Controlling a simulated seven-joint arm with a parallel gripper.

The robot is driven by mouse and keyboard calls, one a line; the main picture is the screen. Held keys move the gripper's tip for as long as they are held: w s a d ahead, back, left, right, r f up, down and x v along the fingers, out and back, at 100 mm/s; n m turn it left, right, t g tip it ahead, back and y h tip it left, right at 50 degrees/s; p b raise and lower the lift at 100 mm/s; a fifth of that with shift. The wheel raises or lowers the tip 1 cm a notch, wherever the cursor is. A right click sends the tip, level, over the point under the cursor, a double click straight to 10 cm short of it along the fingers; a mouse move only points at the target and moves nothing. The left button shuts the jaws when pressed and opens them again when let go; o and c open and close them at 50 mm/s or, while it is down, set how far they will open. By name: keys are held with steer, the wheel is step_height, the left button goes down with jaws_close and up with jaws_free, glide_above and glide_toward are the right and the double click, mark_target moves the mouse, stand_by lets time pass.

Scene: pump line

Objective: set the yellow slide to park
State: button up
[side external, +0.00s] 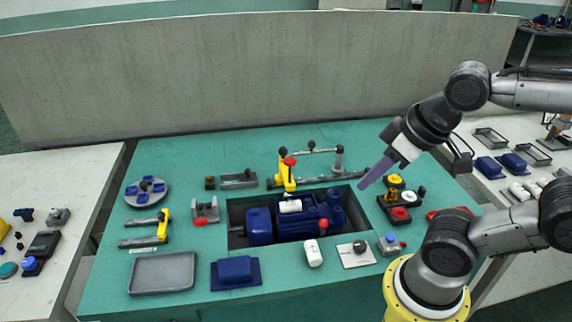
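Two yellow sliding parts show, and I cannot tell for sure which one is the yellow slide. One is a yellow block (163,225) at the right end of a pair of short grey rails (140,241) on the left of the bench, with a small pale label below it. The other is an upright yellow piece (287,174) with a red knob, on a long grey bar behind the pump. My gripper (364,184) has purple fingers pointing down and left, above the bench right of the bar, apart from both. The fingers overlap in this view, so their gap is hidden.
A blue pump (259,226) sits in a recess at the centre. A grey tray (162,272) and a blue block (234,271) stand in front. A button box (400,213) is below right of my gripper. A grey wall (250,80) closes the back.

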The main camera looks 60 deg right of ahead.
steer(key=shift+o, duration=1.2)
steer(key=shift+s, duration=0.2)
steer(key=o, duration=0.5)
steer(key=shift+m, duration=0.3)
steer(key=r, duration=0.1)
steer(key=w+r, duration=0.1)
steer(key=r, duration=0.2)
steer(key=shift+w, duration=0.35)
steer(key=shift+o, duration=0.6)
steer(key=shift+m, duration=0.4)
steer(key=w+r, duration=0.2)
steer(key=r, duration=0.1)
steer(key=w+r, duration=0.1)
steer(key=w, duration=0.1)
steer(key=shift+d+r, duration=0.15)
steer(key=shift+d, duration=0.25)
steer(key=m+g, duration=0.5)
steer(key=g, duration=0.1)
glide_above(283, 147)
step_height(283, 147, down, 10)
steer(key=f, duration=0.1)
step_height(283, 147, down, 13)
steer(key=shift+r, duration=0.1)
